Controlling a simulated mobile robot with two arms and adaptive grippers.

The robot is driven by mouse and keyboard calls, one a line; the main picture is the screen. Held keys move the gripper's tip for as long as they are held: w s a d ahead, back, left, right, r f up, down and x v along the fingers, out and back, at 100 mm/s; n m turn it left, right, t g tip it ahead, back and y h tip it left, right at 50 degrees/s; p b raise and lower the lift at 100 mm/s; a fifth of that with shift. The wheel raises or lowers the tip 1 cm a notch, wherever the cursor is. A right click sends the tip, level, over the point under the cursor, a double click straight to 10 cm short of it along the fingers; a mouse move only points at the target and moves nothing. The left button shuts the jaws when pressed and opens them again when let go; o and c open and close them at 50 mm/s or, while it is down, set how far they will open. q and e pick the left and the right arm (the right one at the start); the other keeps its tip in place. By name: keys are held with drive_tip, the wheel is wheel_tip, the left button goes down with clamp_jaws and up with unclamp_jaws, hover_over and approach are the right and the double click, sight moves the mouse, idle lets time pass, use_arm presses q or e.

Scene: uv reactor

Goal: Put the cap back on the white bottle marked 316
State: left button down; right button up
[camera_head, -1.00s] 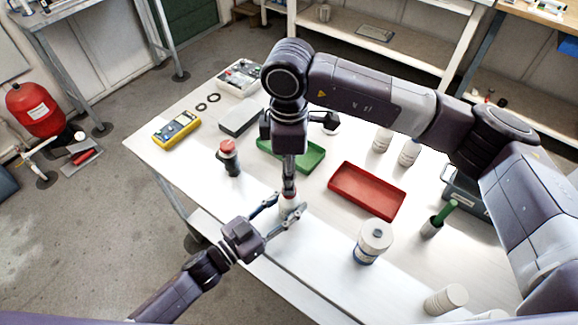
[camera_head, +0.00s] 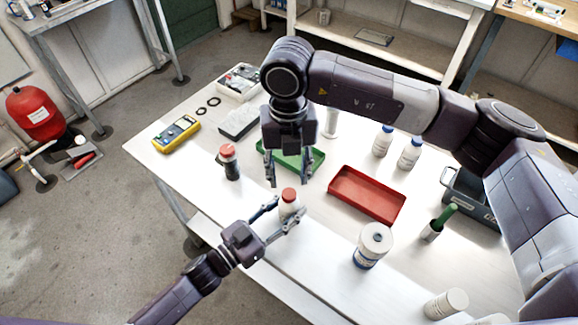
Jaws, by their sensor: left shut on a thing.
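A small white bottle (camera_head: 289,206) stands upright near the front edge of the table, with a red cap (camera_head: 289,194) on its top. I cannot read its marking. My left gripper (camera_head: 287,211) is shut on the bottle's body, one finger on each side. My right gripper (camera_head: 288,181) hangs just above and behind the cap. Its fingers point down and are spread apart, with nothing between them.
A dark bottle with a red top (camera_head: 229,164) stands to the left. Behind are a green tray (camera_head: 314,160) and a red tray (camera_head: 368,213). A large white jar (camera_head: 372,249) stands to the right. Two blue-capped bottles (camera_head: 382,143) stand farther back. The table between is clear.

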drive_tip(key=n, duration=0.5)
drive_tip(key=shift+r, duration=0.15)
drive_tip(key=n, duration=0.5)
drive_tip(key=shift+r, duration=0.1)
drive_tip(key=n, duration=0.5)
drive_tip(key=shift+r, duration=0.15)
drive_tip(key=n, duration=0.5)
drive_tip(key=shift+r, duration=0.1)
drive_tip(key=n, duration=0.5)
drive_tip(key=shift+r, duration=0.15)
drive_tip(key=n, duration=0.5)
drive_tip(key=shift+r, duration=0.1)
drive_tip(key=n, duration=0.5)
drive_tip(key=shift+r, duration=0.15)
drive_tip(key=n, duration=0.6)
drive_tip(key=shift+d+r, duration=0.1)
drive_tip(key=shift+r, duration=0.05)
